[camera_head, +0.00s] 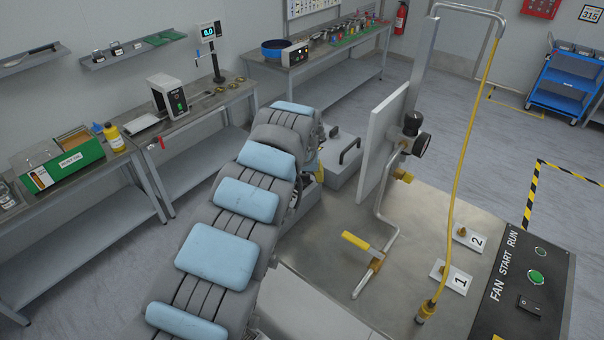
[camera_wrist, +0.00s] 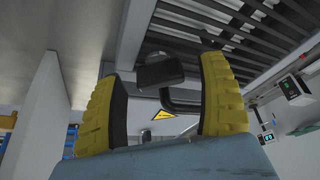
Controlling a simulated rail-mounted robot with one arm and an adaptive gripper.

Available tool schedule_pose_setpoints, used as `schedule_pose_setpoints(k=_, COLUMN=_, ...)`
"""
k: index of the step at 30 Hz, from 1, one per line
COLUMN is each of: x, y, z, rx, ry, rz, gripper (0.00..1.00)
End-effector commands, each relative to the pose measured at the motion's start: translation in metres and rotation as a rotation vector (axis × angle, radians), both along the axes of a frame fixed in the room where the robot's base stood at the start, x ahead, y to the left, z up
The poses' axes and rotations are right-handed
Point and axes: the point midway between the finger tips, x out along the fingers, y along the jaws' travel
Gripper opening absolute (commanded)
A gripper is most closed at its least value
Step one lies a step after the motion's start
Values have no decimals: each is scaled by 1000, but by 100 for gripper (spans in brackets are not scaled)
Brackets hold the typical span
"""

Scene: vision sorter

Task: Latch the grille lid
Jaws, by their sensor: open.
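In the wrist view, my gripper (camera_wrist: 163,75) has its two yellow ribbed fingers spread apart. A dark block-like latch or knob (camera_wrist: 160,70) shows between and beyond the fingertips. I cannot tell whether they touch it. A dark slatted grille (camera_wrist: 228,32) fills the upper right. A bent black bar (camera_wrist: 185,106) runs behind the fingers. In the head view, my arm hides most of the gripper; only a bit of yellow (camera_head: 320,167) shows beside a grey box (camera_head: 343,176) with a black handle (camera_head: 350,151). Whether the latch is fastened cannot be seen.
An upright pale panel (camera_head: 383,143) stands right of the grey box, with a gauge (camera_head: 422,145) and pipework. A yellow-handled lever (camera_head: 357,241) and a fan start panel (camera_head: 520,282) are on the metal bench (camera_head: 405,275). Workbenches line the left wall.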

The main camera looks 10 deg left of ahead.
Motion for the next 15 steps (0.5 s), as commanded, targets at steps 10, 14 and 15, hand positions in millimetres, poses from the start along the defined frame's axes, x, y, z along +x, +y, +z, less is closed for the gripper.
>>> schedule_pose_setpoints(k=10, x=0, y=0, z=0, rx=0, ry=1, rz=1, gripper=33)
schedule_pose_setpoints(k=14, x=0, y=0, z=0, rx=0, ry=1, rz=1, gripper=9)
schedule_pose_setpoints(k=15, x=0, y=1, z=0, rx=0, ry=1, rz=1, gripper=9)
